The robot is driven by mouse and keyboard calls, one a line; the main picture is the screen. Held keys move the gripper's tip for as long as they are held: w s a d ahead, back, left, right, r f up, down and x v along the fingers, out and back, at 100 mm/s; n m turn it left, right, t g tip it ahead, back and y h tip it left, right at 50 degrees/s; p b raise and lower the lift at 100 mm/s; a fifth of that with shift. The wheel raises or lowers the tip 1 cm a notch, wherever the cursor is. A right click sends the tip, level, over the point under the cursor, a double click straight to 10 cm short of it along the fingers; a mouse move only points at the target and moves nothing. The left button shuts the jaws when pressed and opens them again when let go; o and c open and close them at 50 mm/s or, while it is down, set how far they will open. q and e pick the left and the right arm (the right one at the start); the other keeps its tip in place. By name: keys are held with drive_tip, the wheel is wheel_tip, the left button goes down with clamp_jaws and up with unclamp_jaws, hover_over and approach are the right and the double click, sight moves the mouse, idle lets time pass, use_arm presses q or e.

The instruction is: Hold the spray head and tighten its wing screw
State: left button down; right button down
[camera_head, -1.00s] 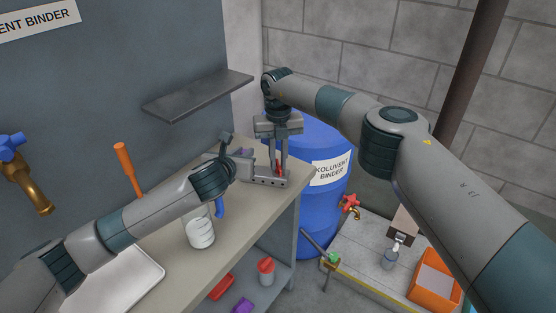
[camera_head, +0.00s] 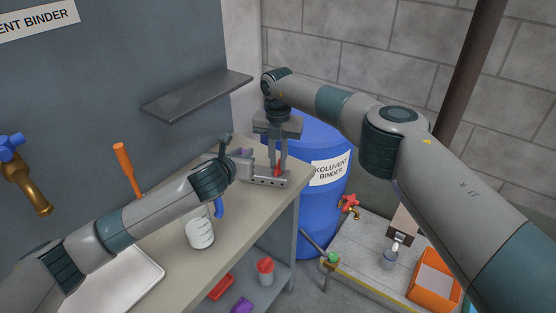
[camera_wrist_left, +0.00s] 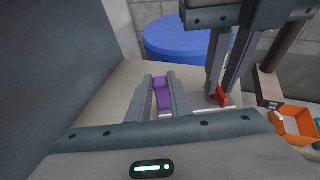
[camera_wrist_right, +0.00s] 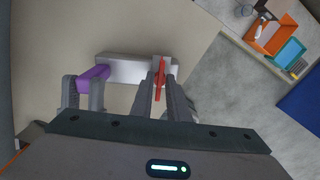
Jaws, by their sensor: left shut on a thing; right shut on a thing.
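The spray head is a pale grey bar (camera_head: 266,180) on the bench top, with a purple part (camera_wrist_left: 162,92) and a red wing screw (camera_wrist_right: 159,78). My left gripper (camera_wrist_left: 160,82) is shut on the purple part. It comes from the left in the head view (camera_head: 244,156), where its fingers are mostly hidden. My right gripper (camera_head: 279,168) points down and is shut on the wing screw at the bar's end. In the right wrist view (camera_wrist_right: 161,74) the screw's wing lies lengthwise between its fingers.
The bench (camera_head: 240,220) carries a glass jar (camera_head: 200,232), an orange-handled tool (camera_head: 128,165) and a white tray (camera_head: 115,283). A blue barrel (camera_head: 325,215) stands beyond the bench end. A shelf (camera_head: 200,97) juts from the wall. An orange box (camera_head: 432,285) sits at right.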

sight(278, 163)
use_arm(q)
drive_tip(key=shift+f, duration=0.1)
use_arm(e)
drive_tip(key=c, duration=1.7)
unclamp_jaws()
drive_tip(key=shift+r, duration=0.1)
wheel_tip(278, 163, up, 12)
drive_tip(key=shift+f, duration=0.1)
drive_tip(key=shift+r, duration=0.2)
